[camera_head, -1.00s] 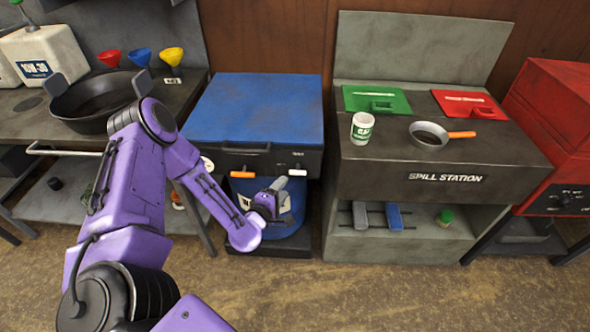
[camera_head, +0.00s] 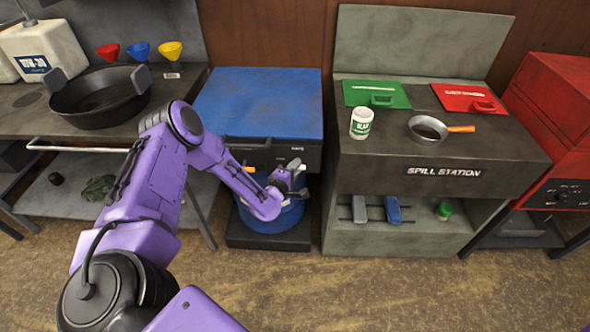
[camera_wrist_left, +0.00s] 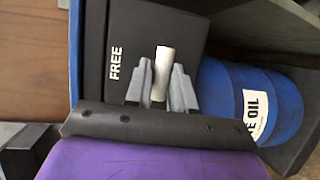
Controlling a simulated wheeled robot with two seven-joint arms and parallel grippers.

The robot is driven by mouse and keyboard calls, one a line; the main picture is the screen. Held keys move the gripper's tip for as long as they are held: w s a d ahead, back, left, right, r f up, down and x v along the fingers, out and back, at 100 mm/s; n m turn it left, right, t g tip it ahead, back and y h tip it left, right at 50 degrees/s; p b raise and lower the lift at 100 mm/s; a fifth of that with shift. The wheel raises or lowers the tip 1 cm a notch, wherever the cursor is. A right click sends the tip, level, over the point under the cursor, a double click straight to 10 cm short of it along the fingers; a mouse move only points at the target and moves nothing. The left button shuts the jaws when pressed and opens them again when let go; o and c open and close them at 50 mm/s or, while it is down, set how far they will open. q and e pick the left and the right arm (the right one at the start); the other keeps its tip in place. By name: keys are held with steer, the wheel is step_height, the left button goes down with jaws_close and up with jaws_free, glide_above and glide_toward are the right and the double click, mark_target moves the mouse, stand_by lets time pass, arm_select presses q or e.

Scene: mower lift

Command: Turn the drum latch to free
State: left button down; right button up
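The drum latch shows as a short white handle (camera_head: 295,163) on the dark front of the blue-lidded drum unit (camera_head: 258,95). In the left wrist view the pale handle (camera_wrist_left: 161,72) stands between the two grey fingers of my left gripper (camera_wrist_left: 160,85), beside the white word FREE (camera_wrist_left: 115,60) on the black panel. My left gripper (camera_head: 288,178) is at the latch in the head view. The fingers flank the handle closely; I cannot tell whether they press on it. The blue oil drum (camera_wrist_left: 225,92) stands below the panel. My right gripper is not in view.
An orange handle (camera_head: 248,169) sits left on the same front, partly behind my arm. The grey spill station (camera_head: 440,190) stands close on the right, with a pan (camera_head: 428,129) and white cup (camera_head: 361,123). A bench (camera_head: 35,118) stands left.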

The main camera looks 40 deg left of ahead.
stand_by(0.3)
arm_select(q)
steer(key=m+g+y, duration=0.2)
steer(key=m, duration=0.2)
steer(key=m+g+y, duration=0.2)
steer(key=m, duration=0.2)
steer(key=d+m+g+y, duration=0.1)
steer(key=m+g+y, duration=0.1)
steer(key=m, duration=0.2)
steer(key=shift+w+y, duration=0.2)
steer(key=shift+y, duration=0.1)
stand_by(0.4)
steer(key=shift+r, duration=0.1)
stand_by(0.5)
steer(key=c, duration=1)
jaws_free()
steer(key=shift+a, duration=0.1)
steer(key=v, duration=1)
steer(key=shift+b, duration=0.45)
